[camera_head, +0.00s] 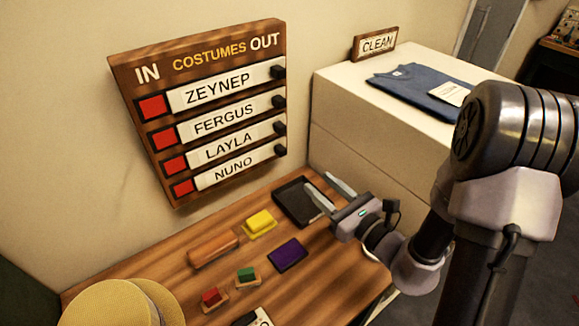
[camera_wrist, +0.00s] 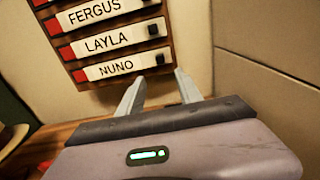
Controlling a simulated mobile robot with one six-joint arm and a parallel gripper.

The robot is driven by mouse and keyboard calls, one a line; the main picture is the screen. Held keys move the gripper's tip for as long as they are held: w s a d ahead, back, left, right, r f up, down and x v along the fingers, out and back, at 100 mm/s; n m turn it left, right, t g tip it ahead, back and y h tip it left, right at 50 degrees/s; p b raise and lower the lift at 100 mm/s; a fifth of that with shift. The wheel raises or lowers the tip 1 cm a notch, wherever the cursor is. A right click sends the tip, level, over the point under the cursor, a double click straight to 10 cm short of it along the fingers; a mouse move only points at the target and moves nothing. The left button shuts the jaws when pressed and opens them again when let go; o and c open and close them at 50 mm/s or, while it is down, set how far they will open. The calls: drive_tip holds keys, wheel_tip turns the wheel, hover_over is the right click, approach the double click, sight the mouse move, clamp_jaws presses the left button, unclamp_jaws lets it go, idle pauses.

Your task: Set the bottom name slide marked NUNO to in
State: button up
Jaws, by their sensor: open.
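The wooden in/out board (camera_head: 185,60) hangs on the wall with the words IN at its left and OUT at its right. Its bottom slide, marked NUNO (camera_head: 232,170), is white with a black knob (camera_head: 280,150) at its right end and a red patch (camera_head: 183,187) showing at its left. The NUNO slide also shows in the wrist view (camera_wrist: 116,68), with its knob (camera_wrist: 160,59) just beyond my fingertips. My gripper (camera_head: 322,188) is open and empty, to the right of and below the board, its fingers pointing toward it.
The slides ZEYNEP (camera_head: 219,90), FERGUS (camera_head: 224,121) and LAYLA (camera_head: 229,145) sit above, each with its knob at the right. The wooden table (camera_head: 200,280) below holds a black tray (camera_head: 290,213), small blocks and a straw hat (camera_head: 110,305). A pale cabinet (camera_head: 350,130) stands at right.

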sight(284, 152)
drive_tip(key=b+x, duration=0.1)
drive_tip(key=x, duration=1.2)
drive_tip(key=shift+w+a+r+b, duration=0.1)
drive_tip(key=shift+w+a+b, duration=0.1)
drive_tip(key=shift+b, duration=0.1)
drive_tip(key=shift+c, duration=0.4)
clamp_jaws()
